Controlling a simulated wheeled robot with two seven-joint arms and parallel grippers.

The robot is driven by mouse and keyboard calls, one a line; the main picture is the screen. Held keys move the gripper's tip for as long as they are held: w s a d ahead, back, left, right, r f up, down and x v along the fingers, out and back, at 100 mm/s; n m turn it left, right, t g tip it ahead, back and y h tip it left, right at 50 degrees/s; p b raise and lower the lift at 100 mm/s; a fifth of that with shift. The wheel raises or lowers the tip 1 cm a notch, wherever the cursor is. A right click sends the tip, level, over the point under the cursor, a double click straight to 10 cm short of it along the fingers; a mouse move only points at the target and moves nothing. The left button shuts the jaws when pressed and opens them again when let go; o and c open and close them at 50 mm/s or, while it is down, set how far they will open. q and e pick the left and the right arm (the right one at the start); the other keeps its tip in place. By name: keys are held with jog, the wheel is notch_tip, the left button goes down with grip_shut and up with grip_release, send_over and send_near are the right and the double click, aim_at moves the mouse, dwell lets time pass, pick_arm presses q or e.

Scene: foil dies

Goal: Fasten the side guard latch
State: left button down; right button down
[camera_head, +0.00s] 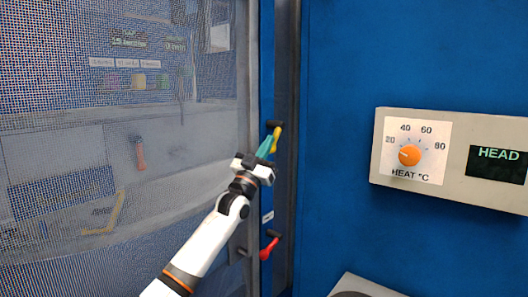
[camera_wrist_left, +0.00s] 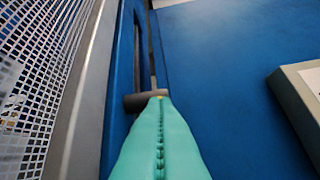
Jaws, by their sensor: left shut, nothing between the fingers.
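The mesh side guard (camera_head: 130,130) fills the left of the head view, its grey frame against a blue post. A yellow latch handle (camera_head: 277,137) hangs from a dark pivot on the post, tilted slightly. A red latch handle (camera_head: 268,249) sits lower on the same post, also tilted. My left gripper (camera_head: 267,147) has teal fingers, shut and empty, with the tips at the yellow handle; whether they touch it I cannot tell. In the left wrist view the shut fingers (camera_wrist_left: 158,103) point at a dark pivot (camera_wrist_left: 138,102) and hide nearly all the yellow handle. My right gripper is not in view.
A blue wall (camera_head: 350,60) stands right of the post. A beige control box (camera_head: 455,190) with an orange heat knob (camera_head: 409,155) and a display (camera_head: 497,163) sticks out from it. A dark vertical slot (camera_wrist_left: 137,50) shows above the pivot in the wrist view.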

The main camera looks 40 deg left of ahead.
pick_arm(q)
jog(key=shift+w+f+b, duration=0.5)
jog(key=shift+f+b, duration=0.05)
jog(key=shift+f, duration=0.05)
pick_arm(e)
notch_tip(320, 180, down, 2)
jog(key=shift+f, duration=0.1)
pick_arm(q)
jog(key=shift+w+f, duration=0.2)
jog(key=shift+w, duration=0.05)
